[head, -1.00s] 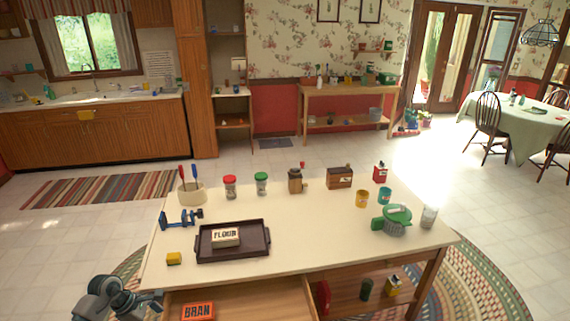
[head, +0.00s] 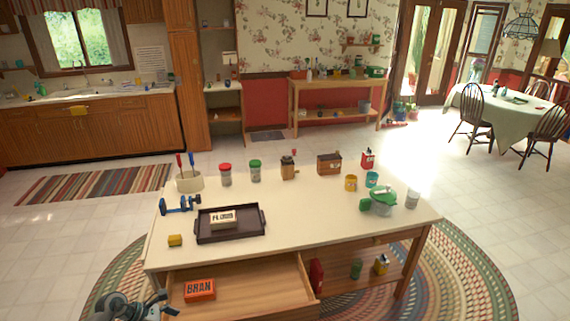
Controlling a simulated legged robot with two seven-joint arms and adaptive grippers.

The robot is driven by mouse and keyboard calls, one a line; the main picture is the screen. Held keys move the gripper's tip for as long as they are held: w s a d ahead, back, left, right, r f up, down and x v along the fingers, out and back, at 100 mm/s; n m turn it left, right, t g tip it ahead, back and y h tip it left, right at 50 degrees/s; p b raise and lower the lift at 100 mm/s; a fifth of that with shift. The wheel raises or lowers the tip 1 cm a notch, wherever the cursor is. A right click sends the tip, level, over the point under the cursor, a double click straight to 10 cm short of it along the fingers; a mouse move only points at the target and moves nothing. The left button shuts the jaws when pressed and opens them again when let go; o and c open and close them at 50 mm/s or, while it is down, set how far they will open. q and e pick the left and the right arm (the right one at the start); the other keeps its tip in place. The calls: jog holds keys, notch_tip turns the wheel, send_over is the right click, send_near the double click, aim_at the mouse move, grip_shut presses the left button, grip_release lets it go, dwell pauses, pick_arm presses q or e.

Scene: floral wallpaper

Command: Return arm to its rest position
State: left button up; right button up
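My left arm shows at the bottom left of the head view, with the gripper (head: 160,303) at the front left of the open drawer (head: 240,281). It is small and partly cut off, so I cannot tell whether its fingers are open or shut. An orange box marked BRAN (head: 200,290) lies in the drawer, just right of the gripper and apart from it. A box marked FLOUR (head: 223,219) lies on the dark tray (head: 246,234) on the table. My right arm and gripper are not in view.
The cream-topped table (head: 330,222) bears a yellow block (head: 175,240), a blue clamp (head: 178,205), jars and a green-lidded container (head: 382,200). The drawer juts out at the front. A shelf below holds several items. Open floor (head: 500,230) lies to the right.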

pick_arm(q)
jog(key=w+d+f+n+t+h, duration=0.35)
jog(key=d+f+n+t, duration=0.3)
jog(key=d+n, duration=0.35)
jog(key=s+a+f+n+t+y, duration=0.2)
jog(key=f+n+y, duration=0.2)
jog(key=f+n, duration=0.5)
jog(key=s+a+f+n+t+y, duration=0.2)
jog(key=s+f+n+y, duration=0.15)
jog(key=f+n, duration=0.55)
jog(key=s+d+f+n+g+y, duration=0.2)
jog(key=s+f+n+g+y, duration=0.25)
jog(key=s+f+n, duration=0.7)
jog(key=s+d+f+n+g, duration=0.3)
jog(key=s+d+f, duration=0.1)
jog(key=s, duration=0.7)
jog(key=s+d+f+n+g, duration=0.3)
jog(key=s+f, duration=0.3)
jog(key=s, duration=0.5)
jog(key=shift+s+d+g+h, duration=0.35)
jog(key=shift+d+g+h, duration=0.1)
jog(key=shift+g, duration=0.25)
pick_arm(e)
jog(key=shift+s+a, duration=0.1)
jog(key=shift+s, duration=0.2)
